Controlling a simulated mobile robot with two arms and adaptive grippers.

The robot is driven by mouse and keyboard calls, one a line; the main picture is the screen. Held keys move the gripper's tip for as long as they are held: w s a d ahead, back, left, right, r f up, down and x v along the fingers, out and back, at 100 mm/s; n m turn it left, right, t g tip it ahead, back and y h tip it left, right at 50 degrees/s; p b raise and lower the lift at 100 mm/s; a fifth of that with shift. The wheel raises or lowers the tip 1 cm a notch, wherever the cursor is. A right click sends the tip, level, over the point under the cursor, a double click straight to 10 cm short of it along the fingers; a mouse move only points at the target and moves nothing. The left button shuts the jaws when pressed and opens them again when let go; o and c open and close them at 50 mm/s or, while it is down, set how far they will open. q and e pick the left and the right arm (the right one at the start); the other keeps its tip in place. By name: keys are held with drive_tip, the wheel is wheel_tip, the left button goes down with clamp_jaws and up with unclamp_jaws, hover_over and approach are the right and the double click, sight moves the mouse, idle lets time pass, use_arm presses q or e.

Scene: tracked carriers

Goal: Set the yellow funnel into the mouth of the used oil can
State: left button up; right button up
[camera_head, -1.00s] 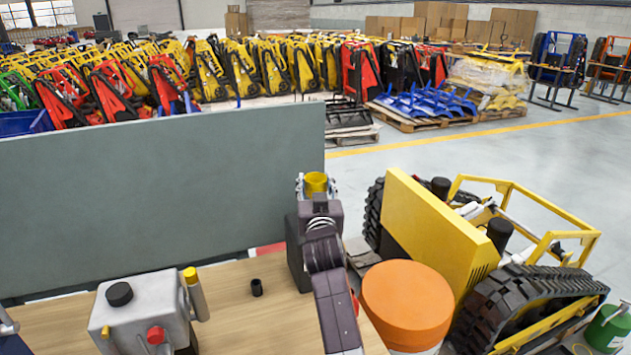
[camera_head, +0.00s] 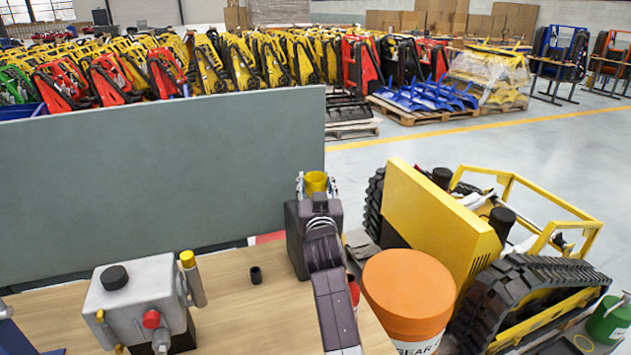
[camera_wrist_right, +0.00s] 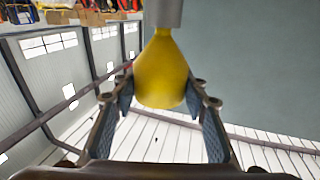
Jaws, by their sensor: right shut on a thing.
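The yellow funnel (camera_head: 317,181) is upright, wide end up, in my right gripper (camera_head: 314,190). In the right wrist view the funnel (camera_wrist_right: 162,75) sits between the two fingers of my right gripper (camera_wrist_right: 165,105), which are shut on it. Its narrow end meets or overlaps a grey cylinder (camera_wrist_right: 163,12) at the top edge; I cannot tell whether it is inside it. A dark boxy can (camera_head: 295,240), probably the used oil can, stands at the bench's back right corner, behind and below the right gripper. Its mouth is hidden. My left gripper is not in view.
The wooden bench (camera_head: 225,310) carries a grey machine housing (camera_head: 140,300) and a small black cup (camera_head: 256,275). A grey panel (camera_head: 150,180) stands behind. An orange-lidded drum (camera_head: 408,290) and a yellow tracked carrier (camera_head: 440,220) crowd the right side.

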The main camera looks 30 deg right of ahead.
drive_tip(key=o, duration=1.2)
wheel_tip(320, 180, up, 10)
drive_tip(key=shift+r, duration=0.1)
drive_tip(key=shift+f, duration=0.2)
